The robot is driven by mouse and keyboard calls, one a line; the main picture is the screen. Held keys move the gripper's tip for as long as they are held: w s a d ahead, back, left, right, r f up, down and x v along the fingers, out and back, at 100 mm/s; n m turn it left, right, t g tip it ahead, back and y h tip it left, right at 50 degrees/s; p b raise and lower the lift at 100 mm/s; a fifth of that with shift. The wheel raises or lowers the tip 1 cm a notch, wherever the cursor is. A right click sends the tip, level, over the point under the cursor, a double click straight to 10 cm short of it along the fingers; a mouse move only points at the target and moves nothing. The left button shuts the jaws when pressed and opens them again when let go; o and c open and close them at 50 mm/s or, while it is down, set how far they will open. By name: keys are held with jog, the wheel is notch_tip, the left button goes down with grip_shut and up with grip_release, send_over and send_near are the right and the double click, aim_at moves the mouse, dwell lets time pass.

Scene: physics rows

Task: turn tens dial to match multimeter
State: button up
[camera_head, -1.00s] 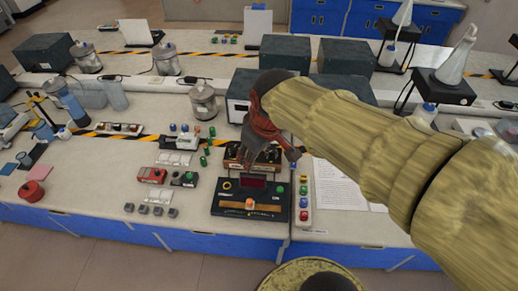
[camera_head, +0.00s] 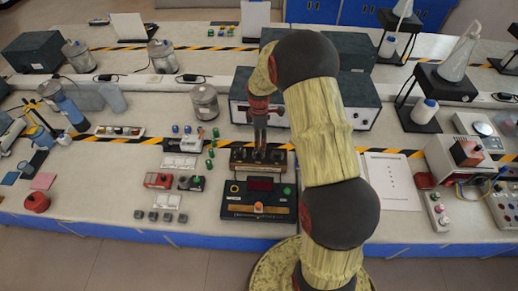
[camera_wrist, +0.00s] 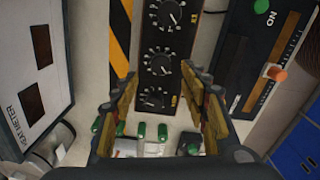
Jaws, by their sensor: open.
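A dark box with a row of three black dials (camera_wrist: 149,80) shows in the wrist view. The dials have white scale marks, and which is the tens dial I cannot tell. The box (camera_head: 237,158) also shows in the head view, partly behind my gripper. My gripper (camera_wrist: 160,84) is open and empty, its fingers on either side of the dial nearest the wrist. My gripper (camera_head: 259,142) points down over the box in the head view. A grey instrument (camera_wrist: 65,45) with lettering ending in "METER" and two dark windows stands at left in the wrist view; its reading is not legible.
A black panel device (camera_head: 230,206) with a dark red display and an orange knob lies in front of the dial box. Small green parts (camera_head: 210,153) stand left of it. Papers (camera_head: 395,185) lie to the right.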

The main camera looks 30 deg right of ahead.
aim_at(259, 153)
notch_tip(259, 153, down, 7)
jog(key=shift+r+b, duration=0.1)
jog(key=shift+b, duration=0.2)
jog(key=shift+c, duration=0.6)
jog(key=c, duration=1)
